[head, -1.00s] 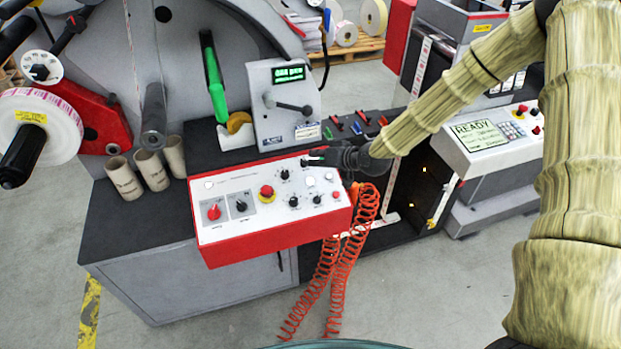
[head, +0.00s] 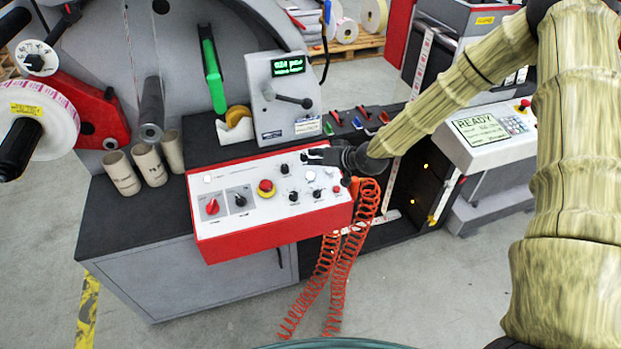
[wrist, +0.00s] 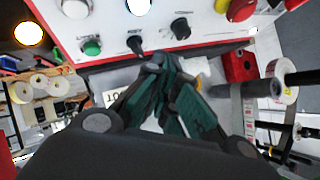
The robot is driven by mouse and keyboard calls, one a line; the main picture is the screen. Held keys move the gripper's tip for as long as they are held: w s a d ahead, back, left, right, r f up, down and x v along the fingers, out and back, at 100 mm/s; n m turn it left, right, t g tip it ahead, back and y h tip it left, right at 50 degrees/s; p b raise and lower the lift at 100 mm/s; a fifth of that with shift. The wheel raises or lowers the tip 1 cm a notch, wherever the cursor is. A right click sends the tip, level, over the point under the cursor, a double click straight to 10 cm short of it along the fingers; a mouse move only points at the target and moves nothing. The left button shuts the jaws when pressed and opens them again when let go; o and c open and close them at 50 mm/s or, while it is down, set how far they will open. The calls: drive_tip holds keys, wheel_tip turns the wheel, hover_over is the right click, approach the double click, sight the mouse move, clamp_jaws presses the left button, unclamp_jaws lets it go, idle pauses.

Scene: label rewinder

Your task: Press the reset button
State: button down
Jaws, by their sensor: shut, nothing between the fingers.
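The control panel (head: 275,234) is a white-faced red box carrying knobs and buttons. I cannot read which one is marked reset. My gripper (head: 308,157) is shut and empty at the panel's far right edge. In the wrist view its dark fingertips (wrist: 156,62) are close to the panel edge by two black knobs (wrist: 181,28). A green button (wrist: 91,47) and a white button (wrist: 138,6) show there. Contact cannot be told.
A grey unit with a green display (head: 288,67) and lever stands behind the panel. Cardboard cores (head: 122,174) stand to its left. Red coiled hoses (head: 345,262) hang at the right. A console reading READY (head: 480,130) is further right. Floor in front is free.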

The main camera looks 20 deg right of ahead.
sight(313, 175)
drive_tip(key=shift+w+f+b, duration=0.2)
drive_tip(key=shift+f+b, duration=0.3)
drive_tip(key=shift+f, duration=0.3)
drive_tip(key=shift+w+f+b, duration=0.25)
drive_tip(key=shift+f+b, duration=0.2)
drive_tip(key=shift+f, duration=0.35)
drive_tip(key=shift+w+f+b, duration=0.2)
drive_tip(key=shift+f+b, duration=0.3)
drive_tip(key=shift+f, duration=0.3)
drive_tip(key=shift+f, duration=0.1)
drive_tip(key=shift+w+f+b, duration=0.1)
drive_tip(key=shift+f+b, duration=0.2)
drive_tip(key=shift+b, duration=0.15)
drive_tip(key=shift+w+f+b, duration=0.1)
drive_tip(key=shift+f+b, duration=0.3)
drive_tip(key=shift+a+r, duration=0.1)
drive_tip(key=shift+r, duration=0.05)
idle(0.5)
drive_tip(key=shift+s+r+p, duration=0.2)
drive_tip(key=shift+r+p, duration=0.25)
drive_tip(key=shift+r, duration=0.25)
drive_tip(key=r+p, duration=0.1)
drive_tip(key=r, duration=0.1)
drive_tip(key=s+r+p, duration=0.1)
drive_tip(key=r, duration=0.2)
drive_tip(key=shift+s+p, duration=0.2)
drive_tip(key=shift+p, duration=0.2)
